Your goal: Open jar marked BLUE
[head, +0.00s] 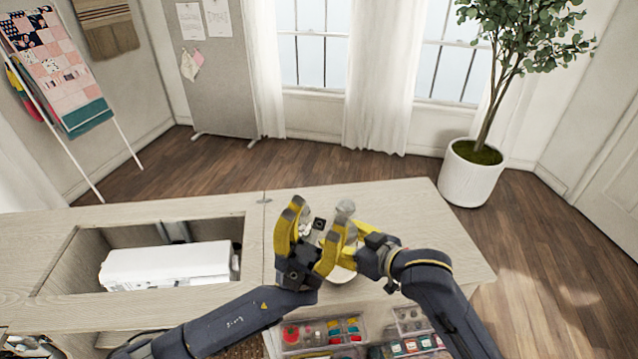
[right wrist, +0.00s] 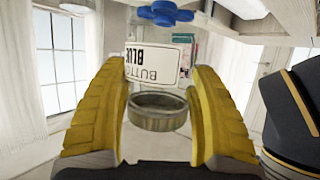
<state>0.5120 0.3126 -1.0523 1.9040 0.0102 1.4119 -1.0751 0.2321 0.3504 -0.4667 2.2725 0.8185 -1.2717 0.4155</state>
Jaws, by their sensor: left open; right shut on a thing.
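The jar marked BLUE shows in the right wrist view by its white label (right wrist: 152,65), which reads upside down, and a dull metal lid (right wrist: 158,112). My right gripper (right wrist: 160,80) has a yellow finger on each side of them and is shut on the jar. I cannot tell whether it grips the lid or the body, or whether the two are apart. In the head view my left gripper (head: 318,218) is open, its fingers pointing up beside the right gripper, above the cabinet top. The fingers hide most of the jar there.
The cabinet top (head: 420,215) is clear to the right. A white sewing machine (head: 165,265) sits in the recess at left. Open trays of coloured items (head: 320,333) lie at the front. A blue lobed object (right wrist: 165,13) shows in the wrist view.

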